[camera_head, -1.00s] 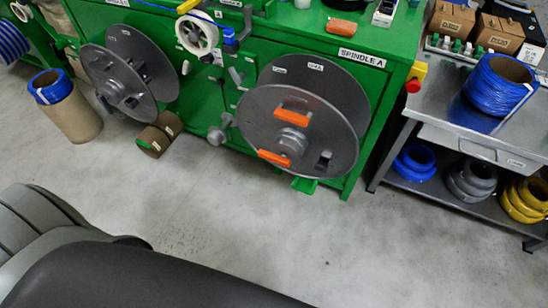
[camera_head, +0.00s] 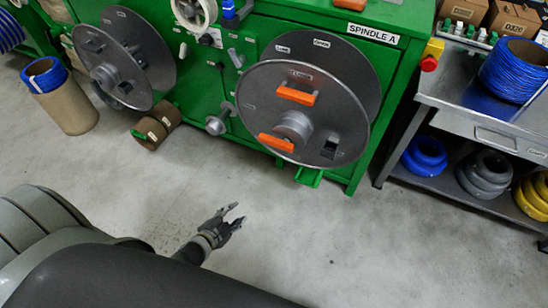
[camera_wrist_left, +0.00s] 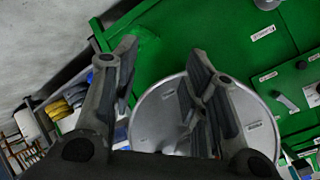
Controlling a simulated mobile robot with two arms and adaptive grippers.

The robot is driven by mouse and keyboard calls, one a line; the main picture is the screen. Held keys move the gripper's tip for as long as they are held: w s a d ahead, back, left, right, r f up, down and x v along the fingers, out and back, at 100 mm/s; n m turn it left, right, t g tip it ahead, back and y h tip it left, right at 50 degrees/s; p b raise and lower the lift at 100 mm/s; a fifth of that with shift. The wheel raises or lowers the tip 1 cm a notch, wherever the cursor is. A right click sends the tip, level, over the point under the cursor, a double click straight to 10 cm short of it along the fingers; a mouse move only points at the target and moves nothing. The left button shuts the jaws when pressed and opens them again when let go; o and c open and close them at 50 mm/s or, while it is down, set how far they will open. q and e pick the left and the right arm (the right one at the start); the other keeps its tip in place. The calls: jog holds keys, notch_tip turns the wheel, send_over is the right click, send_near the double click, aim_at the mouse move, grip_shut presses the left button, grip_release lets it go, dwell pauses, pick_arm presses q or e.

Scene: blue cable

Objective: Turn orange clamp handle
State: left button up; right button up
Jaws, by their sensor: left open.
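The grey Spindle A reel (camera_head: 258,125) is mounted on the front of the green machine. Two orange handles show on its face: an upper one (camera_head: 297,95) and a lower one (camera_head: 276,142) beside the hub. My left gripper (camera_head: 240,214) is open and empty, in front of and below the reel in the head view, apart from it. In the left wrist view its spread fingers (camera_wrist_left: 165,55) frame part of the grey reel (camera_wrist_left: 158,112). The orange handles cannot be seen there. My right gripper is not in view.
A second grey reel (camera_head: 124,62) is at the left of the machine. A metal table (camera_head: 480,120) with coils is at the right. The floor before the machine is clear.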

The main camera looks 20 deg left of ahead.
pick_arm(q)
jog(key=w+r+m+t+h+b, duration=0.2)
jog(key=w+r+m+t+b, duration=0.3)
jog(key=r, duration=0.4)
jog(key=m+h+b, duration=0.2)
jog(key=m+h, duration=0.3)
jog(key=m, duration=0.3)
send_near(275, 146)
jog(key=x, duration=0.9)
jog(key=shift+w+d+r, duration=0.1)
jog(key=shift+w+d, duration=0.1)
jog(key=shift+w, duration=0.05)
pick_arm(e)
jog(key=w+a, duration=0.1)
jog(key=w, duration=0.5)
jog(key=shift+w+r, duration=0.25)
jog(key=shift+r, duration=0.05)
pick_arm(q)
jog(key=shift+c, duration=0.5)
grip_shut()
